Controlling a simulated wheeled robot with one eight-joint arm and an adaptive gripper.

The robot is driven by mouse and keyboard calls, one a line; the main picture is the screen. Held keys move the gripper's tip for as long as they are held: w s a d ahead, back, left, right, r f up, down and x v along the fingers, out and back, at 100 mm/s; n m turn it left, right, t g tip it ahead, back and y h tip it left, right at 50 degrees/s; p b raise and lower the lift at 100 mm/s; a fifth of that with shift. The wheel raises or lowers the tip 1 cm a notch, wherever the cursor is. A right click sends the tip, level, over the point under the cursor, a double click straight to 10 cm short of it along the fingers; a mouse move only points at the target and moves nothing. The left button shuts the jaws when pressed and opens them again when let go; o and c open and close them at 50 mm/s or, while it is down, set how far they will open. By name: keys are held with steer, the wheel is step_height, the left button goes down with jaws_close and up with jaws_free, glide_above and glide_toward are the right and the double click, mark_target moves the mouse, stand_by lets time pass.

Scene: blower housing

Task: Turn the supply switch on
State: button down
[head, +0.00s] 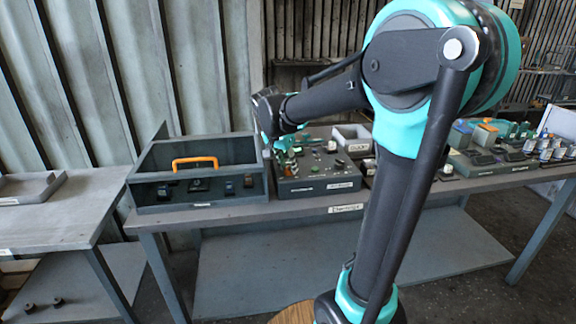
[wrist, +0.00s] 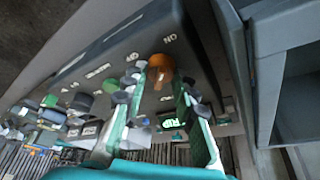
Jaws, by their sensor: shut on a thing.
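The control box (head: 318,186) stands on the workbench, with several knobs, buttons and lamps on its sloped top. The wrist view shows its dark panel (wrist: 95,50) from close up and turned over. An orange switch knob (wrist: 160,66) sits there beside the printed words ON and OFF. I take it for the supply switch. My gripper (wrist: 160,82) has its two teal fingers around this knob and is shut on it. The fingers hide part of the knob, and its exact pointing is hard to tell. In the head view my gripper (head: 284,146) is over the box's left rear part.
A grey open box (head: 205,207) with an orange handle (head: 195,162) stands close left of the control box. A small grey bin (head: 352,138) is behind it. A green lit TRIP sign (wrist: 172,123) shows near the fingers. More parts lie on the bench's right side.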

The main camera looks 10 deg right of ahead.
steer(key=shift+m, duration=0.3)
steer(key=c, duration=1.2)
jaws_free()
steer(key=v, duration=1.2)
steer(key=shift+w, duration=0.1)
